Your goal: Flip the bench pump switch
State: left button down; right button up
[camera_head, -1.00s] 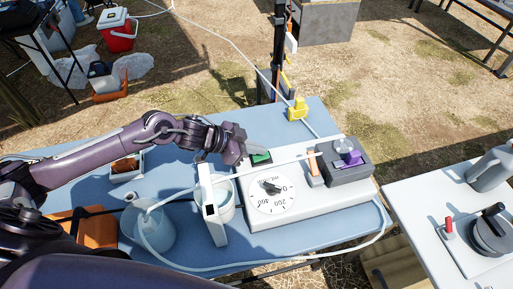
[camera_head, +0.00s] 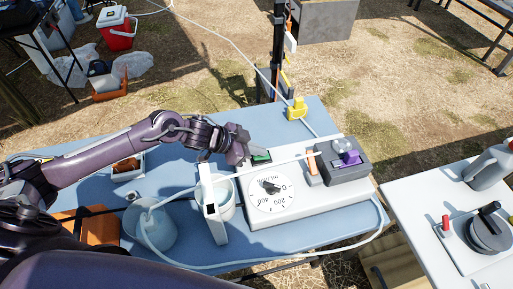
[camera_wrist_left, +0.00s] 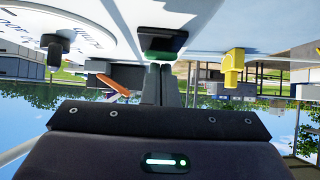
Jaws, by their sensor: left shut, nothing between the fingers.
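The bench pump (camera_head: 322,192) is a white box on the blue table, with a round dial (camera_head: 271,191) and a dark pump head with a purple knob (camera_head: 348,157). Its green and black rocker switch (camera_head: 261,157) is at the far left corner of the top. My left gripper (camera_head: 247,150) is shut and empty, its tips close to the switch's left side. In the left wrist view the fingertips (camera_wrist_left: 163,68) lie just beside the switch (camera_wrist_left: 163,42); I cannot tell whether they touch. My right gripper is not in view.
A white hose runs across the front. A yellow clip (camera_head: 297,109) sits at the far edge. A second white table (camera_head: 418,195) is at the right.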

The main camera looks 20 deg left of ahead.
pick_arm(q)
jog(key=shift+w+d+r, duration=0.2)
jog(key=shift+w+d, duration=0.2)
jog(key=shift+d, duration=0.15)
jog(key=shift+w+r+p, duration=0.1)
jog(key=shift+r+p, duration=0.45)
jog(key=shift+p, duration=0.2)
jog(key=r+p, duration=0.4)
jog(key=shift+w+d, duration=0.15)
jog(key=shift+d, duration=0.05)
jog(key=shift+s+a+r+b, duration=0.4)
jog(key=shift+s+b, duration=0.05)
jog(key=shift+b, duration=0.35)
jog(key=s+a+r, duration=0.2)
jog(key=a+r, duration=0.1)
jog(key=r, duration=0.3)
jog(key=shift+s+a+r+b, duration=0.2)
jog(key=shift+a+b, duration=0.1)
jog(key=shift+b, duration=0.05)
